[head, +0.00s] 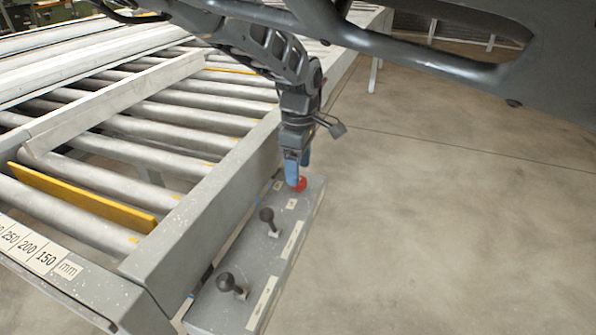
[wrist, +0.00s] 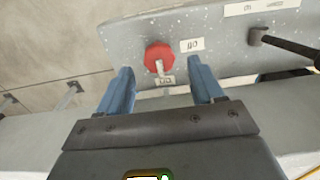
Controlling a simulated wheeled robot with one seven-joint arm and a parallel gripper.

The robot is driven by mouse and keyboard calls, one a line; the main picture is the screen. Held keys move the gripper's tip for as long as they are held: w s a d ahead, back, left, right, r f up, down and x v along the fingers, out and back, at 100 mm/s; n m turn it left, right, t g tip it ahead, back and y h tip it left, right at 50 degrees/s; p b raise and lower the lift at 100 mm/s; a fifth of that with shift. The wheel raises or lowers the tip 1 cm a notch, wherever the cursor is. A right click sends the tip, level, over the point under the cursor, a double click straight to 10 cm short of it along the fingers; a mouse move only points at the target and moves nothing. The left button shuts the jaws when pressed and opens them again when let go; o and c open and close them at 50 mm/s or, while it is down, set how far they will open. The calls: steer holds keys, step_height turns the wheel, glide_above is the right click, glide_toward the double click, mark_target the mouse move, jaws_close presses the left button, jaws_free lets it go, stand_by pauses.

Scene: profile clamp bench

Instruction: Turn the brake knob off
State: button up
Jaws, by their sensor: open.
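The brake knob (wrist: 159,57) is red with a pale pointer bar and sits on the grey control panel (wrist: 215,45). In the wrist view it lies between and just beyond my gripper's (wrist: 160,83) two blue fingers, which are apart and empty. The label text is too small to read surely. In the head view the red knob (head: 300,184) shows at the panel's far end, partly behind my gripper (head: 298,172), which points down at it.
Two black ball-topped levers, one in the middle (head: 267,215) and one at the near end (head: 227,282), stand on the same panel. The roller conveyor (head: 170,125) with its grey side rail (head: 215,200) is to the left. Open concrete floor (head: 430,200) is to the right.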

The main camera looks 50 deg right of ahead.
steer(key=shift+f, duration=1.25)
steer(key=shift+c, duration=0.5)
steer(key=shift+d, duration=0.1)
steer(key=c, duration=1)
steer(key=shift+o, duration=0.2)
